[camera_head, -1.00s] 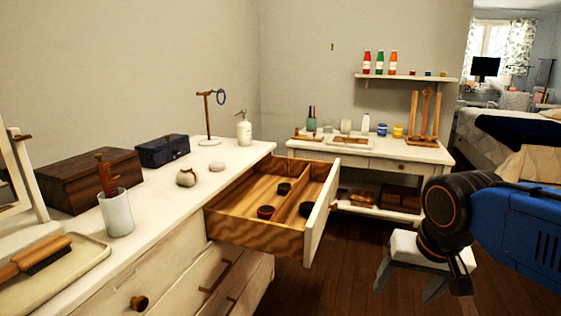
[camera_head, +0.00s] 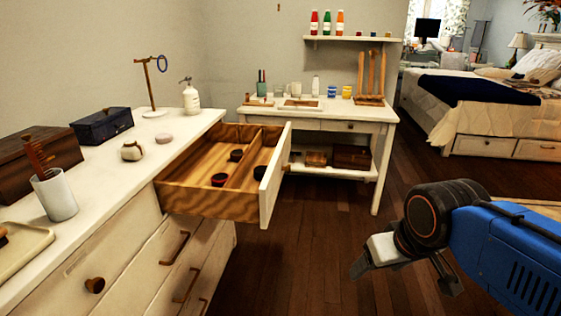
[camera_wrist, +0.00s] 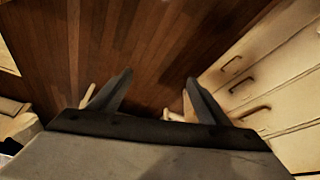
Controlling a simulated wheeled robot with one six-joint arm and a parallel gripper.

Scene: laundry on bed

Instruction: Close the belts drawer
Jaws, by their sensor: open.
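The belts drawer (camera_head: 209,201) is pulled well out of the top right of the white dresser (camera_head: 126,232). It is a wooden box with a white front (camera_head: 274,177) and a lengthwise divider, and several dark round rolled items (camera_head: 219,179) lie in it. My gripper (camera_head: 405,283) is low at the right in the head view, apart from the drawer front. In the wrist view my gripper (camera_wrist: 150,95) has its two fingers spread with nothing between them. The floor and the dresser's lower drawer fronts (camera_wrist: 251,83) show beyond them.
The dresser top holds a white cup (camera_head: 54,194), a dark blue box (camera_head: 102,125), a hook stand (camera_head: 153,85) and a soap bottle (camera_head: 191,97). A white side table (camera_head: 330,115) stands behind the drawer. A bed (camera_head: 477,118) is at the back right. Wooden floor (camera_head: 310,240) lies open between.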

